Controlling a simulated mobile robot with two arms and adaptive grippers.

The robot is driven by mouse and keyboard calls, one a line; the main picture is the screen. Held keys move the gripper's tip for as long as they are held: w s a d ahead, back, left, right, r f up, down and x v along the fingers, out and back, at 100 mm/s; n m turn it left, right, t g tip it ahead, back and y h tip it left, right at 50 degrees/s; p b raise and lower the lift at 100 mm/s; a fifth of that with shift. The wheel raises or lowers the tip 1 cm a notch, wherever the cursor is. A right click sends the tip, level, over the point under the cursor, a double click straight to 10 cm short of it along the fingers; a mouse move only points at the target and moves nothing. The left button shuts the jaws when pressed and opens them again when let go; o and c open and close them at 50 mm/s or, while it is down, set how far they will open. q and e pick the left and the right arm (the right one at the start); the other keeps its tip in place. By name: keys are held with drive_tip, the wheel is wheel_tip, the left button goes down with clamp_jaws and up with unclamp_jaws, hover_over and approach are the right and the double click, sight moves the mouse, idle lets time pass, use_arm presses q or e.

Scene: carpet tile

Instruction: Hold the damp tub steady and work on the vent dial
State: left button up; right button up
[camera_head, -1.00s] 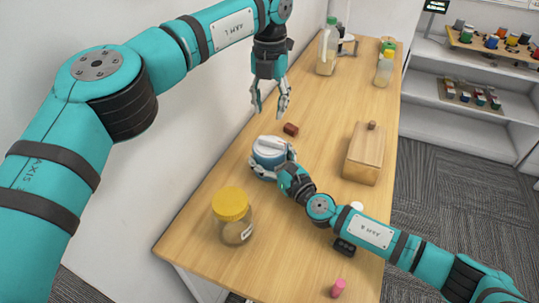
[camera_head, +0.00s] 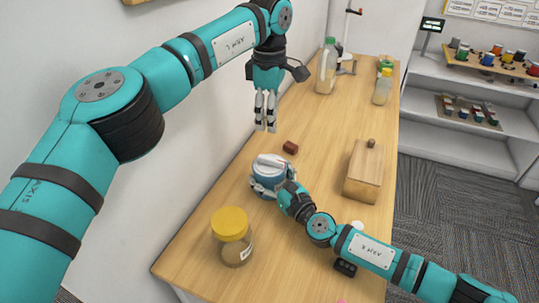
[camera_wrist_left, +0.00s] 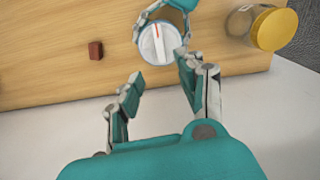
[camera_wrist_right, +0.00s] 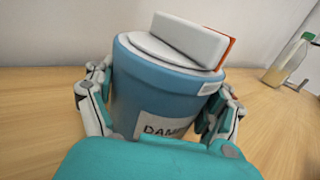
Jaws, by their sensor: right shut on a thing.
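The blue damp tub (camera_head: 268,176) stands upright on the table, with part of its "DAM…" label showing in the right wrist view (camera_wrist_right: 150,85). The white vent dial (camera_head: 270,161) is on its top, with a raised bar handle. A red line on the dial shows in the left wrist view (camera_wrist_left: 157,40). My right gripper (camera_head: 270,186) is shut on the tub, one finger on each side. My left gripper (camera_head: 265,129) hangs above and behind the tub, empty, fingers apart. It does not touch the dial.
A red-brown block (camera_head: 290,147) lies just behind the tub. A yellow-lidded jar (camera_head: 233,247) stands in front of it, and a wooden box (camera_head: 363,172) to the right. A green-capped bottle (camera_head: 326,70) stands at the far end. The table between the block and bottle is clear.

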sight(269, 158)
use_arm(q)
drive_tip(key=shift+m, duration=0.6)
wheel_tip(269, 158, down, 12)
drive_tip(key=shift+r, duration=0.1)
clamp_jaws()
